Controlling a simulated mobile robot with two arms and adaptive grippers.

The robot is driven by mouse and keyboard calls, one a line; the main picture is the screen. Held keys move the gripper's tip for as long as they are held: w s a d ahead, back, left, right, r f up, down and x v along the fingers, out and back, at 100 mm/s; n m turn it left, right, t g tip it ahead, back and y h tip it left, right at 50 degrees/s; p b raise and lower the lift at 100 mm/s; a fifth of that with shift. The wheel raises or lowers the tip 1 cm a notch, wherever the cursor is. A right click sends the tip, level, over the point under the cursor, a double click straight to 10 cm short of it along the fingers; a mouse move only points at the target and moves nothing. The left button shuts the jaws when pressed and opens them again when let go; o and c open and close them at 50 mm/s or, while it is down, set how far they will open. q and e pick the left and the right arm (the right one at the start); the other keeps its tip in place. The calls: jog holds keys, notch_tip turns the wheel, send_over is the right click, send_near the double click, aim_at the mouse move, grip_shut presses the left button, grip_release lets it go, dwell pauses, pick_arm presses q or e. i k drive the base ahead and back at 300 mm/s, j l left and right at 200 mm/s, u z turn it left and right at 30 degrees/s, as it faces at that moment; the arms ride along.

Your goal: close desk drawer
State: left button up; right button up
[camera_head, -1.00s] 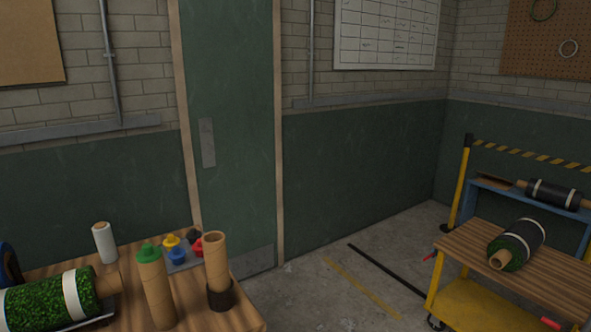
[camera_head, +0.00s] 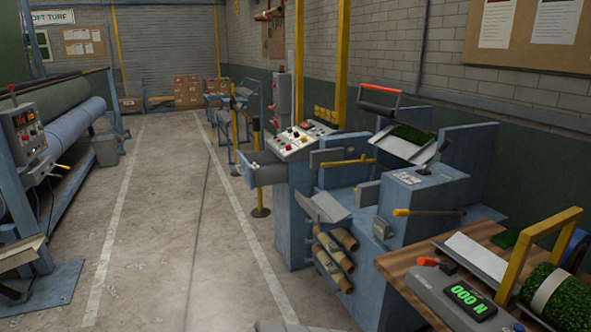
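Neither of my grippers is in view.
A blue machine (camera_head: 425,205) with a button panel (camera_head: 303,138) stands right of centre, with cardboard tubes (camera_head: 335,262) on its side. A scale (camera_head: 460,298) and a turf roll (camera_head: 560,300) are on the bench. A roller machine (camera_head: 62,130) stands left. The aisle floor (camera_head: 165,220) is clear.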

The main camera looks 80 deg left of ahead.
aim_at(272, 171)
jog(key=u, duration=3.15)
jog(key=i+j+z, duration=0.1)
jog(key=z, duration=0.25)
jog(key=i+j+z, duration=0.2)
jog(key=z, duration=0.2)
jog(key=i+j+z, duration=0.1)
jog(key=i+j, duration=0.15)
jog(key=i+j+z, duration=0.1)
jog(key=i+j, duration=0.15)
jog(key=j, duration=0.15)
jog(key=i+j+z, duration=0.1)
jog(key=i+j, duration=0.15)
jog(key=j, duration=0.15)
jog(key=i+j+z, duration=0.1)
jog(key=j, duration=0.25)
jog(key=i+j+z, duration=0.1)
jog(key=i+j, duration=0.2)
jog(key=j, duration=0.1)
